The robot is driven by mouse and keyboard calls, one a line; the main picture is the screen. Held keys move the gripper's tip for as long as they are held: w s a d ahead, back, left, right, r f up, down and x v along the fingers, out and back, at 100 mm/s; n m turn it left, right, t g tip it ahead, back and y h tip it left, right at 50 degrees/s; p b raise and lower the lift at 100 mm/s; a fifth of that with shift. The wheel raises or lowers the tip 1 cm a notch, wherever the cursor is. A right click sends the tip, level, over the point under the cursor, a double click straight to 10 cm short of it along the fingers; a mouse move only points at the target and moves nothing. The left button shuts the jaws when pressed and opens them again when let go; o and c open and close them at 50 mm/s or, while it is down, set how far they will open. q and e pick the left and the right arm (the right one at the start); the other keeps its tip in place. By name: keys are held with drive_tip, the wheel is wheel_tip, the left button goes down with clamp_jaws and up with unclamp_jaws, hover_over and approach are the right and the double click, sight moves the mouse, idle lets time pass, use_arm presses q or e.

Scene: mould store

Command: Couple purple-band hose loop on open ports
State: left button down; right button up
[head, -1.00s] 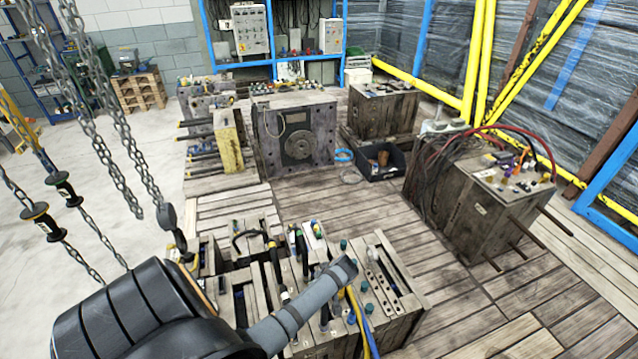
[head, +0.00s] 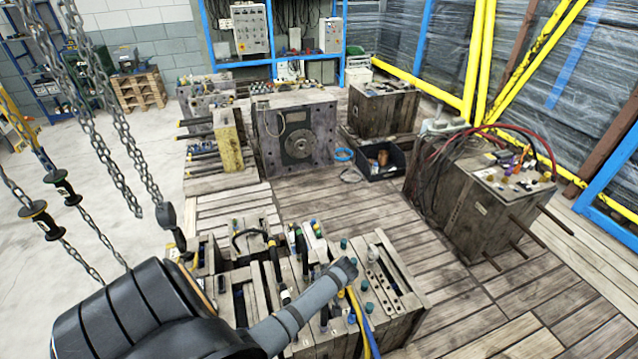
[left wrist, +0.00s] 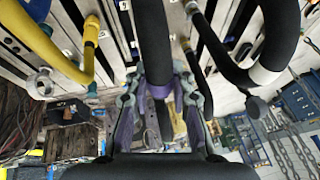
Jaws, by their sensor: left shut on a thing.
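In the left wrist view, my left gripper (left wrist: 160,88) is shut on a thick black hose (left wrist: 152,40) running up between its fingers. Purple shows around the hose at the fingers; I cannot tell band from finger pads. In the head view my left arm reaches over the near wooden-sided mould block (head: 400,322), and its gripper is hidden. Teal-capped fittings (head: 366,308) stand on the block's top. Whether any port is open cannot be told. My right gripper is not in view.
A yellow hose (left wrist: 50,50) and a black hose with a white band (left wrist: 262,75) flank the gripper. Chains (head: 110,110) hang at the left. Another block (head: 470,205) with red hoses stands right, and a dark bin (head: 382,172) behind. The plank floor between is clear.

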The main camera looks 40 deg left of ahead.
use_arm(q)
drive_tip(key=shift+f, duration=0.4)
idle(0.8)
drive_tip(key=shift+f, duration=0.1)
idle(0.4)
drive_tip(key=c, duration=1.1)
unclamp_jaws()
drive_tip(key=shift+d, duration=0.1)
drive_tip(key=v, duration=1.2)
